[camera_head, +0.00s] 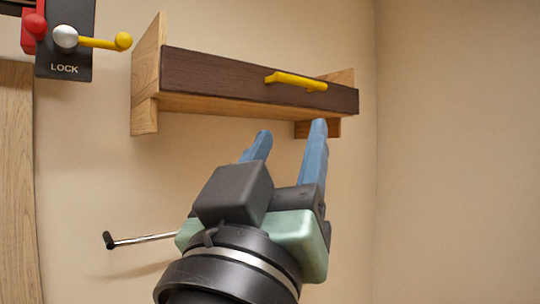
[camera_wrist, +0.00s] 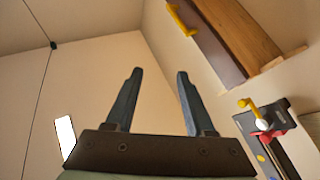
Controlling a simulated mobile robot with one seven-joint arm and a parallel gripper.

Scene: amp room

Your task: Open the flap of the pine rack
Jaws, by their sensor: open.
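The pine rack (camera_head: 146,78) is fixed on the wall, with a dark brown flap (camera_head: 215,77) across its front. A yellow handle (camera_head: 296,81) sits on the right half of the flap. In the wrist view the flap (camera_wrist: 207,42) and its yellow handle (camera_wrist: 181,19) show at the upper right. The flap looks shut. My gripper (camera_head: 290,132) is open and empty, its blue fingers pointing up below the rack, apart from the handle. It also shows in the wrist view (camera_wrist: 158,78), with nothing between the fingers.
A dark plate marked LOCK (camera_head: 64,69) with a yellow-knobbed lever (camera_head: 100,42) and a red knob (camera_head: 35,25) is on the wall at upper left. A metal rod with a black end (camera_head: 140,239) sticks out at lower left. The wall to the right is bare.

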